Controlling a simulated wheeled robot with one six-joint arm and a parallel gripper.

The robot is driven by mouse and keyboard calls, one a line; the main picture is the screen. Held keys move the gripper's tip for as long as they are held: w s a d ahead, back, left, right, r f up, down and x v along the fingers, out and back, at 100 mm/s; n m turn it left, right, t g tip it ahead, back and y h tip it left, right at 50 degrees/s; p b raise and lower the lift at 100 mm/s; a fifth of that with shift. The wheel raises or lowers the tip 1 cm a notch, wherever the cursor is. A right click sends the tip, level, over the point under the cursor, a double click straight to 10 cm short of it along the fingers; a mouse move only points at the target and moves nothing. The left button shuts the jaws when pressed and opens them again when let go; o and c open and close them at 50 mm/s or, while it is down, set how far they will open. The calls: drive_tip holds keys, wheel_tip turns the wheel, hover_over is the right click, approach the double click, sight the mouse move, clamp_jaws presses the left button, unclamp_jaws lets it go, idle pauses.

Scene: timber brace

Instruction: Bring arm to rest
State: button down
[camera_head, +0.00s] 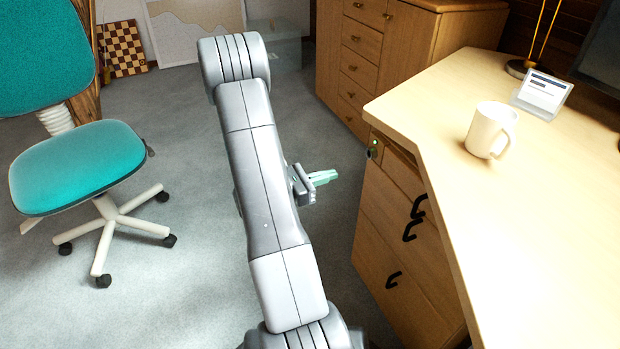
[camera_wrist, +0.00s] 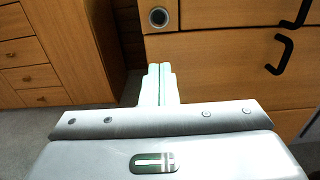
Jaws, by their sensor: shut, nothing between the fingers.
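My gripper (camera_head: 324,177) is in the head view, past the side of my grey arm (camera_head: 262,165), in the air left of the desk's drawer unit. Its pale green fingers point right, toward the drawer unit. In the wrist view my gripper (camera_wrist: 159,70) is shut, its fingers together with nothing between them. The drawer front (camera_wrist: 215,60) lies ahead of the fingertips, with a round lock (camera_wrist: 158,17) just above them. The fingers appear apart from the drawer front. My arm hides part of the floor.
The desk (camera_head: 560,200) on the right carries a white mug (camera_head: 491,130) and a small card stand (camera_head: 542,94). Its drawer unit (camera_head: 405,260) has black handles. A teal chair (camera_head: 75,165) stands left. A wooden cabinet (camera_head: 385,50) stands behind. Carpet between chair and arm is clear.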

drive_tip(key=shift+p+v, duration=0.45)
drive_tip(key=shift+v, duration=1.9)
drive_tip(key=shift+w+d, duration=0.1)
drive_tip(key=shift+d, duration=0.05)
drive_tip(key=b, duration=0.3)
approach(372, 163)
drive_tip(key=x, duration=0.5)
drive_tip(key=shift+d+r, duration=0.1)
drive_tip(key=shift+r, duration=0.05)
